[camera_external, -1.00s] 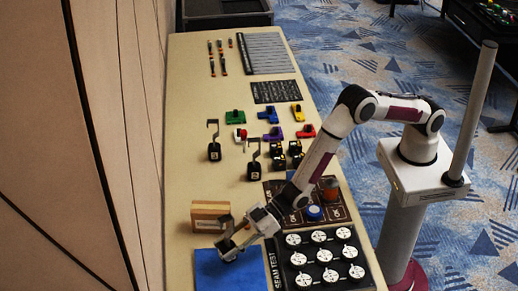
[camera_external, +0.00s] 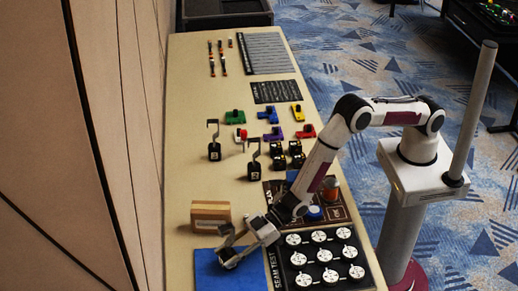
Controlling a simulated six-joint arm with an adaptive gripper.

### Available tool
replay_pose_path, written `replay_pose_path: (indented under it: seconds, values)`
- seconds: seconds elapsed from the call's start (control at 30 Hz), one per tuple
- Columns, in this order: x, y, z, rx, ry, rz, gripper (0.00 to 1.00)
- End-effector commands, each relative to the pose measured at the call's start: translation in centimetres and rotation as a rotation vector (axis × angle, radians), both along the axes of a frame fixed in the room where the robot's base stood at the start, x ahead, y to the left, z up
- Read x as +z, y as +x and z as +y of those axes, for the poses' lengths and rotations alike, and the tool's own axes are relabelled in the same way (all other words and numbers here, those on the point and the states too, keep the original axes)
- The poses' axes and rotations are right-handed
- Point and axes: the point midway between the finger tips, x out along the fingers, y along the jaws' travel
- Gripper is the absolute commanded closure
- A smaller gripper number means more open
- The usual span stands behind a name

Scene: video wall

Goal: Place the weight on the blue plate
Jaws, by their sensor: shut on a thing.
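The blue plate (camera_external: 237,281) lies flat at the near left end of the table. My gripper (camera_external: 229,256) is over the blue plate, reaching in from the right. It is shut on a dark weight with a grey hook (camera_external: 226,231), which is largely hidden by the fingers. I cannot tell whether the weight touches the plate. Two other black hooked weights stand upright farther back on the table, one at the left (camera_external: 214,151) and one to its right (camera_external: 253,168).
A wooden block (camera_external: 210,213) stands just behind the blue plate. A black board with several white discs (camera_external: 319,236) lies to the right. A dark board with a blue-topped item (camera_external: 314,213) sits behind it. Coloured blocks (camera_external: 269,116) lie farther back. The left table strip is clear.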

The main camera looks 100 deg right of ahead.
Motion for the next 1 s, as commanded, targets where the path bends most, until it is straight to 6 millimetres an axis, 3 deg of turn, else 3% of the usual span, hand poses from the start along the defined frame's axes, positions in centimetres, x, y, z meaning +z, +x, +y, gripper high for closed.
replay_pose_path:
  seconds: [0.37,0.4,0.47,1.0]
  values:
    - [0.24,0.2,0.08,0.0,0.003,-0.008,1.0]
    - [-0.18,0.02,0.01,0.0,0.0,-0.001,0.61]
    - [-0.17,0.02,0.01,0.0,0.0,-0.001,0.49]
    - [0.16,-0.11,-0.05,0.0,0.0,-0.001,0.49]
